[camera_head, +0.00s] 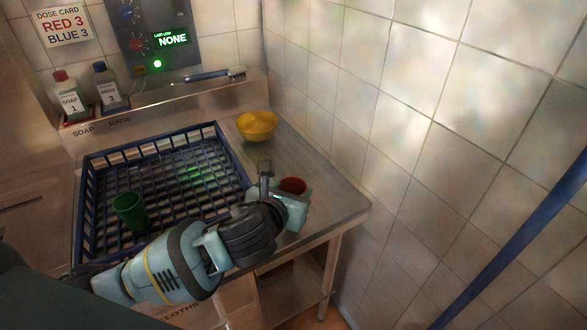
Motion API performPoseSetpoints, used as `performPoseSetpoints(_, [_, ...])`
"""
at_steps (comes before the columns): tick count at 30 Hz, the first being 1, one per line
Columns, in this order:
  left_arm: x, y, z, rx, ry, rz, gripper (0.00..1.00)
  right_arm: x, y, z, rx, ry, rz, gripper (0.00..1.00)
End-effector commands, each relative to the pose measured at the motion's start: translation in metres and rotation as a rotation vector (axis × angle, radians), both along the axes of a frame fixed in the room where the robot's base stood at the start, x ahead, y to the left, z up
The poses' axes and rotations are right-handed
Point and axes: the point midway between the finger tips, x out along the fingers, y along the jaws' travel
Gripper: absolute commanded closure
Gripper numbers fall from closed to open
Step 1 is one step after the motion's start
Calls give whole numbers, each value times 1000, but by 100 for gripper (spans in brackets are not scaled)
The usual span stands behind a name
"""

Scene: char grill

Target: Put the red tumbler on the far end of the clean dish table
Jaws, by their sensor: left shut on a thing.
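The red tumbler (293,186) shows in the head view just past the end of my left arm; only its upper part and opening are seen. My left gripper (291,197) is shut on it, over the right part of the metal dish table (335,207). The gripper hides most of the tumbler, so I cannot tell whether its base touches the table top. My right gripper is not in view.
A blue rack (81,220) with a green tumbler (130,212) stands left of my gripper. A yellow bowl (257,125) sits at the table's back. Soap bottles (70,95) and a brush (215,75) are on the ledge behind. A tiled wall (430,130) bounds the right side.

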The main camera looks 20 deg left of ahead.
Motion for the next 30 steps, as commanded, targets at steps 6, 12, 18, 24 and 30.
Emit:
performPoseSetpoints(6, [51, 8, -4, 1, 0, 3, 75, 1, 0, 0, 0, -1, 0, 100])
performPoseSetpoints(12, [85, 12, -7, -1, 0, 1, 75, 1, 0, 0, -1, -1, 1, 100])
performPoseSetpoints(18, [97, 14, -9, 1, 0, 0, 75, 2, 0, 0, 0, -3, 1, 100])
performPoseSetpoints(24, [103, 15, -9, 0, -1, 0, 75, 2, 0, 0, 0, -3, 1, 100])
performPoseSetpoints(30, [105, 15, -36, -2, 3, 0, 75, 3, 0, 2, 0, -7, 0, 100])
